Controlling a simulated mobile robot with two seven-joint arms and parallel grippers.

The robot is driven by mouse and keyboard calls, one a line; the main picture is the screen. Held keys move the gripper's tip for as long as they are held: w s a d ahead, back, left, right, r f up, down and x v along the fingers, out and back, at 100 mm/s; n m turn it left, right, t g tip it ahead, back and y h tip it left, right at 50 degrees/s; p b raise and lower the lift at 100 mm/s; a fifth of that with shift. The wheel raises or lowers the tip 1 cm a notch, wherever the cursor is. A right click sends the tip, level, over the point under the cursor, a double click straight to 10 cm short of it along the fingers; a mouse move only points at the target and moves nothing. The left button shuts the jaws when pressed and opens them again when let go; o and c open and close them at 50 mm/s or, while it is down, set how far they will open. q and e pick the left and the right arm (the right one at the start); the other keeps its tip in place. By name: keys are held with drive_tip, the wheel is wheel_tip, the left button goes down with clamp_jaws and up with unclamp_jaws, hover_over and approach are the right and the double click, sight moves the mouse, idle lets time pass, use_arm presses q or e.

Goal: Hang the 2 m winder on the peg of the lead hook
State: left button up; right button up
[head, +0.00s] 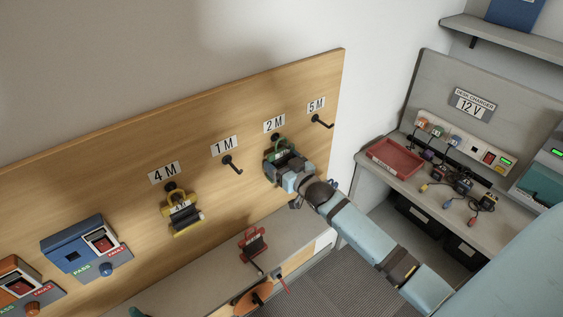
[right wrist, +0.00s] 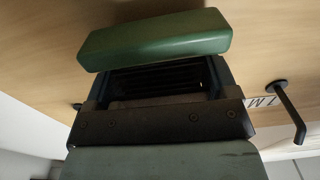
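The green winder (head: 274,150) is at the wooden board, just below the 2 M label (head: 274,124). Part of the dark peg (head: 275,138) shows above it. My right gripper (head: 284,165) is right in front of the winder and hides its lower part. In the right wrist view a thick green bar (right wrist: 155,38) lies across the fingertips (right wrist: 160,75), with dark ribbed material between the spread fingers. I cannot tell whether they grip it, or whether the peg bears the winder.
The 1 M peg (head: 231,164) and 5 M peg (head: 320,121) are bare on either side. A yellow winder (head: 180,214) hangs at 4 M. A red winder (head: 252,243) stands on the shelf below. A red tray (head: 395,157) lies on the right bench.

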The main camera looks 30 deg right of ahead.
drive_tip(key=o, duration=0.3)
drive_tip(key=shift+o, duration=0.2)
drive_tip(key=shift+s, duration=0.25)
drive_tip(key=s+d+b, duration=0.1)
drive_tip(key=s+b, duration=0.1)
drive_tip(key=s, duration=1.1)
drive_tip(key=s+a+f+n+g+y+p, duration=0.1)
drive_tip(key=s+a+f+g, duration=0.6)
drive_tip(key=s+a+f, duration=0.8)
drive_tip(key=s+a+n+p, duration=0.1)
drive_tip(key=a, duration=0.1)
drive_tip(key=shift+s+a+f+y, duration=0.15)
drive_tip(key=shift+a+y, duration=0.15)
drive_tip(key=shift+a, duration=0.1)
